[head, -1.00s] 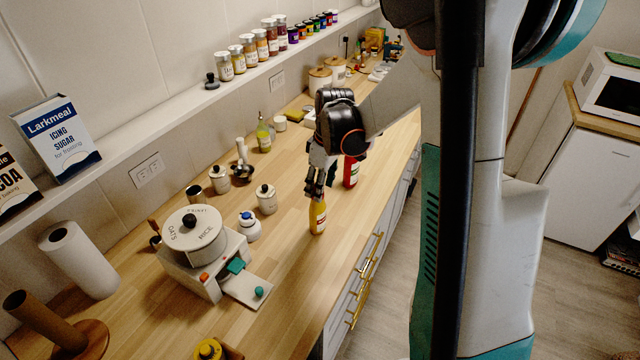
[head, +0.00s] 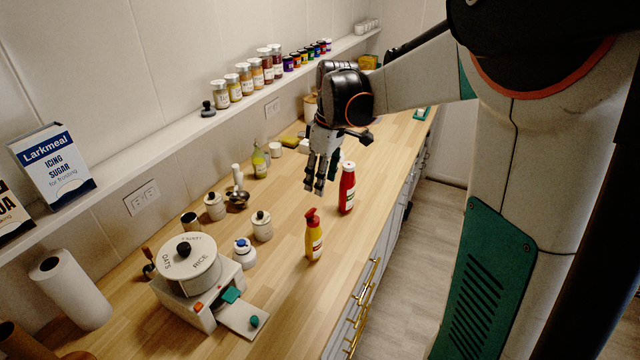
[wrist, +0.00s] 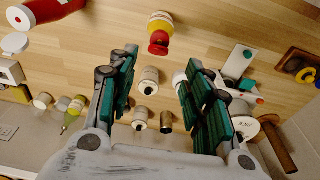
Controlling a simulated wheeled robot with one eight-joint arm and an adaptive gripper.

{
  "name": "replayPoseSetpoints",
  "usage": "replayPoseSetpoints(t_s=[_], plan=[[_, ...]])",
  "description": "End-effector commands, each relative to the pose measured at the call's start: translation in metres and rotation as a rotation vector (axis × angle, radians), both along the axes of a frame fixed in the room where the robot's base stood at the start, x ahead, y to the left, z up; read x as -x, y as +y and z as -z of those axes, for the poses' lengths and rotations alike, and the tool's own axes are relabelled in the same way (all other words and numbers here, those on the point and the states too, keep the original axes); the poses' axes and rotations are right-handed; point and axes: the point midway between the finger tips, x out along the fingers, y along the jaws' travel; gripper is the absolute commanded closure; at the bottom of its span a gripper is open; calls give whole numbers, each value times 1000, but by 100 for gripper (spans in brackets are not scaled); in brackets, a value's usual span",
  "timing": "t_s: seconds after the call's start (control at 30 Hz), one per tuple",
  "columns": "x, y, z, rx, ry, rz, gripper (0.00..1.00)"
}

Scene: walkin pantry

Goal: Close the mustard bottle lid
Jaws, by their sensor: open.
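The yellow mustard bottle (head: 314,243) stands upright on the wooden counter, near its front edge. Its red lid (head: 312,217) is on top and looks uneven; I cannot tell whether it is fully closed. In the wrist view the mustard bottle (wrist: 160,22) shows at the top centre, with the red lid (wrist: 158,46) facing the camera. My gripper (head: 314,188) is open and empty, above the counter and apart from the bottle. In the wrist view my gripper (wrist: 160,68) has its two green-padded fingers spread wide, with the bottle beyond them.
A red bottle (head: 347,188) stands behind the mustard. White lidded jars (head: 262,226) and a dispenser with a round container (head: 190,262) stand to the left. A green-yellow bottle (head: 259,161) stands farther back. The counter right around the mustard is clear.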

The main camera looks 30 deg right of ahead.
Motion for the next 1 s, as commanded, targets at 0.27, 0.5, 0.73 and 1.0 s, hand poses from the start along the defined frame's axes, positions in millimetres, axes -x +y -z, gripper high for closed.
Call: replayPoseSetpoints(t_s=[0.27, 0.5, 0.73, 1.0], plan=[[0, 0, -1, -4, -4, 0, 68], [-3, 4, -23, -145, -200, -2, 100], [-11, 7, -30, -207, -310, 0, 100], [-29, 20, 9, -206, -310, -2, 100]])
